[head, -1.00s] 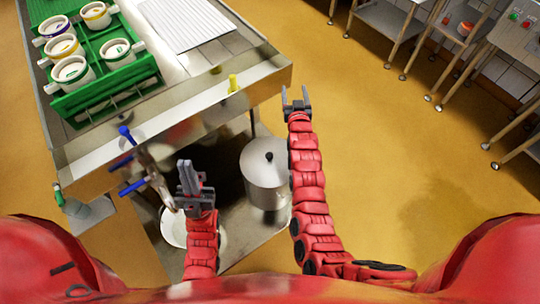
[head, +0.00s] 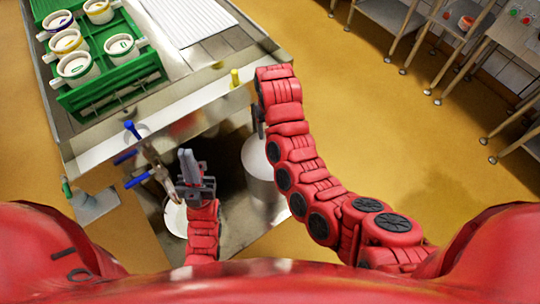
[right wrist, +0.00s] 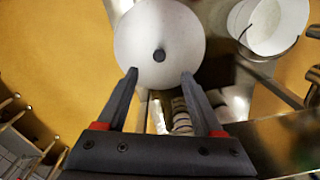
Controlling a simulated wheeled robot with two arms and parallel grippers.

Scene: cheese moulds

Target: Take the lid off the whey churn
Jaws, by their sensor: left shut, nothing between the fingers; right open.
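The whey churn (head: 261,192) is a grey metal pot on the low shelf under the table, partly hidden by my right arm in the head view. Its round lid (right wrist: 135,38) is on it, seen from above in the right wrist view, with a black knob (right wrist: 159,55) at the middle. My right gripper (right wrist: 159,74) is open and empty, its fingertips over the near edge of the lid, either side of the knob's line and short of the knob. My left gripper (head: 186,158) is shut and empty, left of the churn, near the blue-handled valves.
A white bucket (head: 175,217) stands left of the churn; it also shows in the right wrist view (right wrist: 279,24). Blue-handled taps (head: 133,129) stick out from the table front. A green crate (head: 100,93) of moulds stands on the table. Open floor (head: 400,160) lies to the right.

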